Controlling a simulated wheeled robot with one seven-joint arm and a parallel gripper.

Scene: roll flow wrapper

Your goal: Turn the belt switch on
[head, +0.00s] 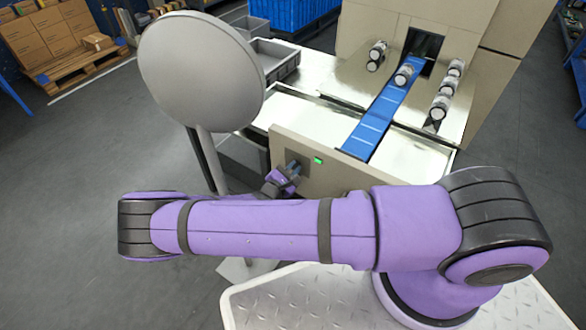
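The belt switch (299,161) shows as a small dark block on the beige front panel (345,178) of the wrapper. A small lit green lamp (318,160) sits just right of it. My gripper (291,173) is right at the switch, but it is small in the picture. I cannot tell if the fingers touch the switch or whether they are open or shut. The switch's handle is hidden by the gripper. My purple arm crosses in front below it. The blue belt (371,127) runs up into the dark opening of the machine.
A roll (404,75) lies on the belt near the opening, with more rolls (440,104) beside it on the metal plates. A large grey disc (200,70) on a post stands left of the gripper. Grey bins (275,58) stand behind it.

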